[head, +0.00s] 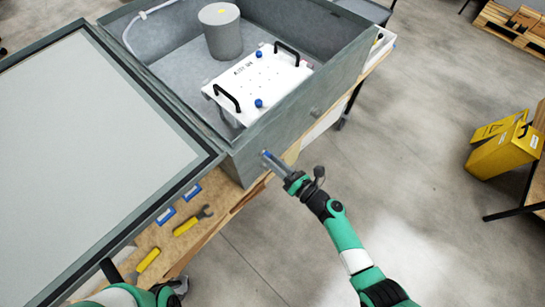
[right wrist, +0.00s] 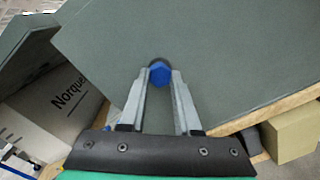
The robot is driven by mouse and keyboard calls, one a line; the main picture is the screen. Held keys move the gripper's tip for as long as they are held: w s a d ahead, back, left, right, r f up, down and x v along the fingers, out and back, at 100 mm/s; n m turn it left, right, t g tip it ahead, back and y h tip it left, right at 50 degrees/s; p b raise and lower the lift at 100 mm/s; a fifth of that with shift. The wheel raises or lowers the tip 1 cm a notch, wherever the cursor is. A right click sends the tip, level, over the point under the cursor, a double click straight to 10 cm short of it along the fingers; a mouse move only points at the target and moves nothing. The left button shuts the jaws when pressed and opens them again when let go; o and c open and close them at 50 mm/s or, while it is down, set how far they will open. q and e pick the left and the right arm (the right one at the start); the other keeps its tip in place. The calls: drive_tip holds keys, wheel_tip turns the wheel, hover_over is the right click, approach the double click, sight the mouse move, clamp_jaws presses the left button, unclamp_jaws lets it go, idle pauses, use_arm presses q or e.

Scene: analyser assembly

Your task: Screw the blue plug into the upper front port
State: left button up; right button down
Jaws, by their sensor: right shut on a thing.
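The blue plug (right wrist: 160,74) shows its hexagonal head between the fingertips of my right gripper (right wrist: 159,82). In the head view the plug (head: 267,154) is at the front wall of the grey analyser housing (head: 290,130), near its lower left corner. My right gripper (head: 270,161) is shut on it. A dark edge shows behind the plug's head in the wrist view; the port there is hidden, and I cannot tell how deep the plug sits. A small round fitting (head: 314,112) is on the same wall farther right. My left gripper (head: 180,286) is partly visible at the bottom left.
The open lid (head: 90,130) fills the left. A white plate (head: 258,84) with black handles and a grey cylinder (head: 220,35) are inside the housing. Yellow-handled tools (head: 186,226) lie on the wooden bench (head: 212,205).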

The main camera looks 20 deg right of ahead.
drive_tip(key=shift+w+r+m, duration=0.1)
drive_tip(key=shift+r+m, duration=0.1)
drive_tip(key=shift+m, duration=0.7)
drive_tip(key=m+p, duration=0.3)
drive_tip(key=m, duration=0.2)
drive_tip(key=shift+m, duration=0.4)
drive_tip(key=c, duration=0.5)
unclamp_jaws()
drive_tip(key=shift+f, duration=0.1)
